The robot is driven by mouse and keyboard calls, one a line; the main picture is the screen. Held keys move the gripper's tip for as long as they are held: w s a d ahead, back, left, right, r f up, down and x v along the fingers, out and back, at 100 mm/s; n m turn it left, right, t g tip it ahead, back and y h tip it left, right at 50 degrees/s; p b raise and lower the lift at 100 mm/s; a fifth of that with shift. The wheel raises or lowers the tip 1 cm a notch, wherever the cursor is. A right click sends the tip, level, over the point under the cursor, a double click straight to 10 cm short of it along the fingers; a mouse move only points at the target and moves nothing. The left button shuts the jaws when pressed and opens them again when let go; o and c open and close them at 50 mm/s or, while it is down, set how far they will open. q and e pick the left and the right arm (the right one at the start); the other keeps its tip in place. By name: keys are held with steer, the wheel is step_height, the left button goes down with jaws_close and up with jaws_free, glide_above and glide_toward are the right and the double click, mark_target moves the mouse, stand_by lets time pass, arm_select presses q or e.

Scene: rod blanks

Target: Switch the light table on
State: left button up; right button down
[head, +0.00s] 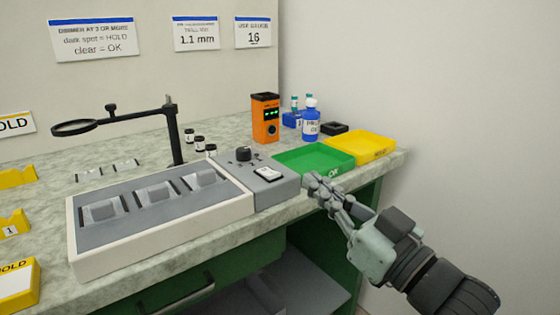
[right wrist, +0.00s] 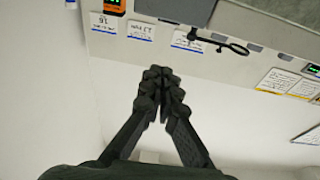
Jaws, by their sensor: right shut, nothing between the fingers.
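The light table (head: 160,252) is a long white box with a dull grey top that shows no glow, on the bench in the head view. Three shallow holders sit on its top. Its grey control panel at the right end carries a black knob (head: 243,154) and a white rocker switch (head: 268,174). My right gripper (head: 312,180) is shut and empty, just right of the panel and apart from the switch. Its closed fingers (right wrist: 161,82) also show in the right wrist view. My left gripper is out of view.
A green tray (head: 315,157) marked OK and a yellow tray (head: 360,147) stand right of the panel. An orange device (head: 265,118) with green lights and a blue-labelled bottle (head: 311,122) are behind. A magnifier on a black stand (head: 173,135) rises behind the light table.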

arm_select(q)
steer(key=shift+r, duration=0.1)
arm_select(e)
steer(key=shift+s+r, duration=0.1)
steer(key=shift+r, duration=0.15)
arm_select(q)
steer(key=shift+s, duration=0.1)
arm_select(e)
steer(key=shift+a, duration=0.1)
step_height(320, 180, up, 2)
steer(key=p, duration=0.1)
glide_above(279, 183)
steer(key=shift+r, duration=0.1)
step_height(279, 183, down, 3)
steer(key=shift+s+f+b, duration=0.1)
steer(key=shift+f+b, duration=0.1)
steer(key=shift+b, duration=0.15)
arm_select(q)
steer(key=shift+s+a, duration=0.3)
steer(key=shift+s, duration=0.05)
arm_select(e)
steer(key=shift+d+f, duration=0.2)
steer(key=shift+f, duration=0.2)
